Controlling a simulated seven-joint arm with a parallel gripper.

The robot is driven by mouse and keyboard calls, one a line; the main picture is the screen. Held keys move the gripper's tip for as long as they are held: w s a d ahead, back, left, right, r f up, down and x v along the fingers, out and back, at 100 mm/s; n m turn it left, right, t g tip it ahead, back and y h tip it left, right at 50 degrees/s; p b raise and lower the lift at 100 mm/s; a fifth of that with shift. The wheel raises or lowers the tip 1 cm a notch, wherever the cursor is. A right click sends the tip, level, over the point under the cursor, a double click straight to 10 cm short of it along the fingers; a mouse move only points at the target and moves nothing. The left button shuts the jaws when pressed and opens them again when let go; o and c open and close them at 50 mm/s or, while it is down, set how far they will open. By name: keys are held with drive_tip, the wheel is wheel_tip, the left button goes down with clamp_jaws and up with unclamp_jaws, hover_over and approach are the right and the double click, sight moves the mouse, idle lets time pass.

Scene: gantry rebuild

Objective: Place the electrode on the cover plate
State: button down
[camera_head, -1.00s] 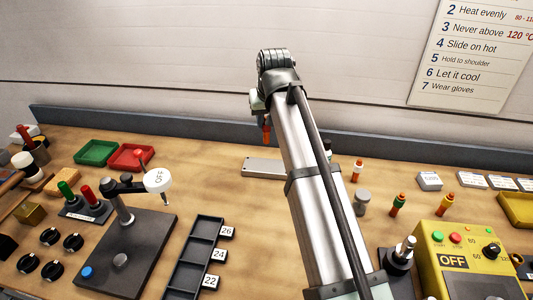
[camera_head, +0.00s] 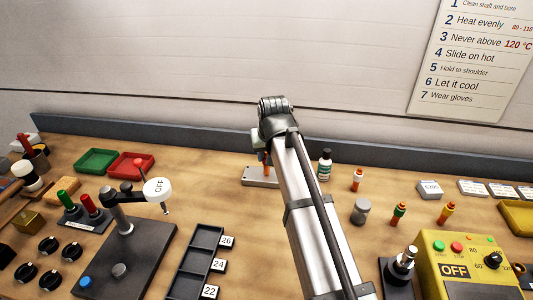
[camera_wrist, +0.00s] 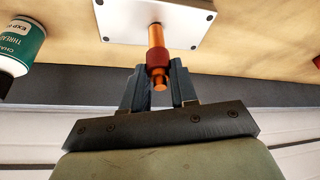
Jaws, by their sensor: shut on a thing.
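My gripper (camera_wrist: 158,85) is shut on the electrode (camera_wrist: 157,58), an orange rod with a dark red band. In the head view the electrode (camera_head: 268,159) shows just below my gripper, partly hidden by my arm. The cover plate (camera_wrist: 120,20) is a pale flat plate with dark screws near its corners. In the head view the plate (camera_head: 256,177) lies on the bench, its right part behind my arm. The electrode's far end overlaps the plate near its middle in the wrist view. I cannot tell whether it touches.
A bottle with a teal label (camera_wrist: 20,44) stands near the plate; it also shows in the head view (camera_head: 324,164). Red (camera_head: 132,165) and green (camera_head: 97,160) trays are at the left.

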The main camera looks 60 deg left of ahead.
drive_tip(key=shift+f, duration=0.1)
drive_tip(key=c, duration=0.9)
unclamp_jaws()
drive_tip(key=v, duration=1.2)
